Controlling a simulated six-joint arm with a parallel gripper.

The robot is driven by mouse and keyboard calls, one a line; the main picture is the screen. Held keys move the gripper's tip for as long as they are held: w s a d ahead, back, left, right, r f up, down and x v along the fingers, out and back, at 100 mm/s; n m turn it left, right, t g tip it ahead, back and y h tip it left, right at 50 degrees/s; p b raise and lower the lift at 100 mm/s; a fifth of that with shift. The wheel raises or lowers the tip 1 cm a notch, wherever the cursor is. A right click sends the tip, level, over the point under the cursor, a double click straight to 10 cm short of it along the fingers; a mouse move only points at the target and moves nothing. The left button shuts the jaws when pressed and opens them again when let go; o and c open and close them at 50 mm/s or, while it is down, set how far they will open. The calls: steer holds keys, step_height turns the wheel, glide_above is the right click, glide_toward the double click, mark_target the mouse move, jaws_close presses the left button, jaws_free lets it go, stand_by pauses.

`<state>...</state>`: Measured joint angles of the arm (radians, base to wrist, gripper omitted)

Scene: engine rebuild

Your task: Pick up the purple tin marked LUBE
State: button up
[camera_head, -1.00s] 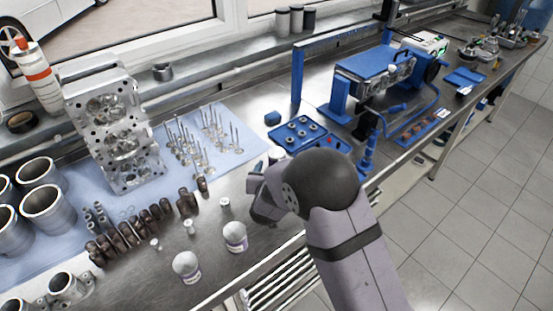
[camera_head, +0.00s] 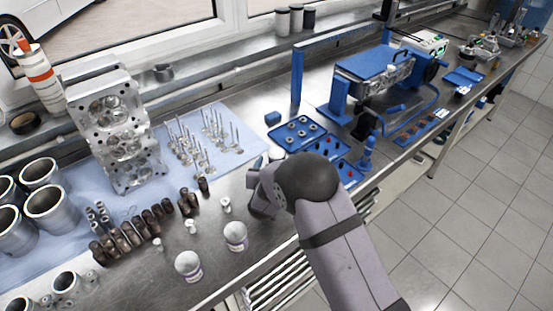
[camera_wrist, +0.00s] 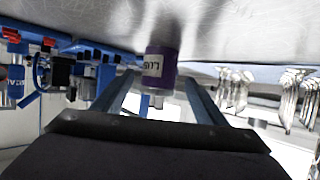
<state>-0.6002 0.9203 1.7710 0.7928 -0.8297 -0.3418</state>
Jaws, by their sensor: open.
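The purple tin (camera_wrist: 161,68) stands on the bench in the wrist view, where the scene appears upside down. Its white label carries dark inverted letters that look like LUBE. My gripper (camera_wrist: 157,88) is open, with one finger on each side of the tin's line and the tin at or just beyond the fingertips. I cannot tell whether either finger touches it. In the head view my wrist hides most of that spot. A small pale top (camera_head: 277,153) shows just behind my wrist; I cannot tell if it is the tin.
Two pale-topped jars (camera_head: 235,237) (camera_head: 188,266) stand near the bench's front edge, left of my arm. Blue trays (camera_head: 299,134) lie behind my wrist. Upright valves (camera_head: 190,150) stand on a blue cloth to the left, also visible in the wrist view (camera_wrist: 232,85).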

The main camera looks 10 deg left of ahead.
steer(key=shift+p+x, duration=0.65)
steer(key=shift+x, duration=1.2)
steer(key=shift+d, duration=0.1)
steer(key=c, duration=1.3)
